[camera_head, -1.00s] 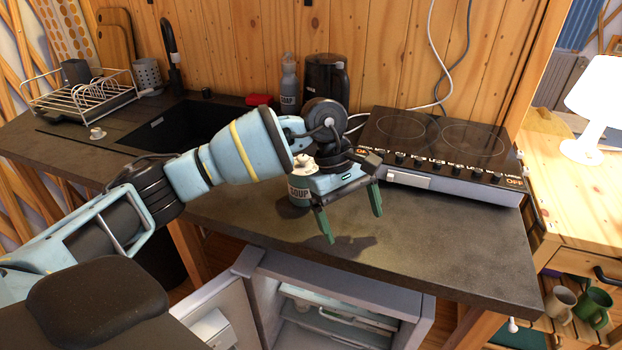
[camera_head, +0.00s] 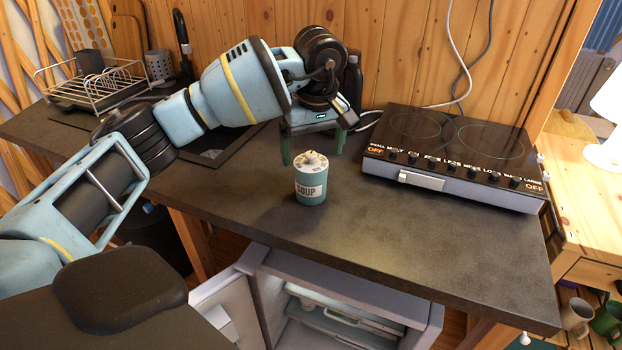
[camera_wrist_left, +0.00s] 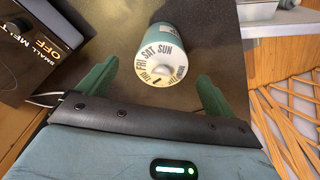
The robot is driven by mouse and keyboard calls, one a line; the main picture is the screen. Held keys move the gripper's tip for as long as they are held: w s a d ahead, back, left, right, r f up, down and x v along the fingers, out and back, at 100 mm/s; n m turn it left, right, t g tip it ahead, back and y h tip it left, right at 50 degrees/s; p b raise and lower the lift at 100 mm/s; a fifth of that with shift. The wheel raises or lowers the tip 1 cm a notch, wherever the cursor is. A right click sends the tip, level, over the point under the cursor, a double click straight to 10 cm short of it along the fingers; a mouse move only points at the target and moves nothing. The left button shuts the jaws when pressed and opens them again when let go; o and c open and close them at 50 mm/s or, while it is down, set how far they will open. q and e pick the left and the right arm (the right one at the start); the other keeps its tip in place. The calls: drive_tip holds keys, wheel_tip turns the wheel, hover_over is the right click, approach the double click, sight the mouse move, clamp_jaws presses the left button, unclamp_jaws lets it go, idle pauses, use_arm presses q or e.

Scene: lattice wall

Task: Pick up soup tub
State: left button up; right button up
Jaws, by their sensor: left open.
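The soup tub (camera_head: 310,182) is a small green can with a pale label reading SOUP and a white lid with a knob. It stands upright on the dark counter in the head view. My left gripper (camera_head: 312,157) is open, with its green fingers pointing down, behind the tub and apart from it. In the left wrist view the tub (camera_wrist_left: 172,50) lies ahead of the gap between the open fingers (camera_wrist_left: 155,85), its lid showing day names. My right gripper is not in view.
A two-plate cooker (camera_head: 455,155) stands to the right of the tub. A dish rack (camera_head: 95,85) and sink are at the left. A fridge (camera_head: 340,300) stands open below the counter. The counter (camera_head: 420,250) in front of the tub is clear.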

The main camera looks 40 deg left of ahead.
sight(311, 161)
use_arm(q)
drive_tip(key=shift+w+a+f, duration=0.1)
drive_tip(key=shift+a+f, duration=0.15)
drive_tip(key=shift+f, duration=1)
drive_tip(key=shift+w+a+f, duration=0.1)
drive_tip(key=shift+a+f, duration=0.1)
drive_tip(key=shift+f, duration=1.05)
drive_tip(key=c, duration=1.3)
drive_tip(key=shift+o, duration=0.2)
drive_tip(key=shift+r, duration=0.15)
